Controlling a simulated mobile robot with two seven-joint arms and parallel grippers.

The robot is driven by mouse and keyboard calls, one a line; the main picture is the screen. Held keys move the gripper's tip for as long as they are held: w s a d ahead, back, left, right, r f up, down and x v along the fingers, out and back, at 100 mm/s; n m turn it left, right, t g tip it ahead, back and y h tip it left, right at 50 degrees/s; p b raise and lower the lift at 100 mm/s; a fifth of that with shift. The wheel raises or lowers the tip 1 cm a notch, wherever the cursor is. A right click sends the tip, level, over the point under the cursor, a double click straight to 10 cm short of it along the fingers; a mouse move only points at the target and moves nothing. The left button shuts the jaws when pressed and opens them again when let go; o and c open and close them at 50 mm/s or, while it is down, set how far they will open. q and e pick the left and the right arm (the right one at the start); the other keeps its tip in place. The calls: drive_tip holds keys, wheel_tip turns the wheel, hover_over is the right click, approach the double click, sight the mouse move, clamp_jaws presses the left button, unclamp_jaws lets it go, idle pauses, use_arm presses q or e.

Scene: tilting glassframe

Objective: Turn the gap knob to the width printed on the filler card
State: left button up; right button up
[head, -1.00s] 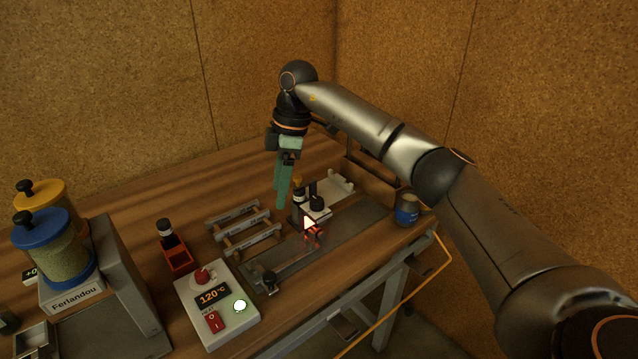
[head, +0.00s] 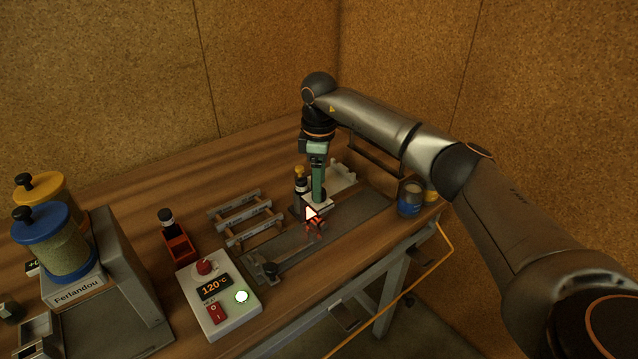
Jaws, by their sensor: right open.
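My right gripper (head: 318,197) has green fingers and points straight down at the small pale block (head: 328,204) on the grey rail (head: 352,214). A dark round knob on that block is mostly hidden by the fingertips, which are at it or just above it. I cannot tell whether they touch it, and no gap between the fingers shows from here. I cannot make out a filler card or any printed width. My left gripper is not in view.
A dark bottle (head: 300,183) stands close left of the fingers. A rack (head: 240,219), a control box reading 120 °C (head: 232,317) and a blue can (head: 409,202) surround the rail.

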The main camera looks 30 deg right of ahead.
drive_tip(key=shift+f, duration=0.6)
clamp_jaws()
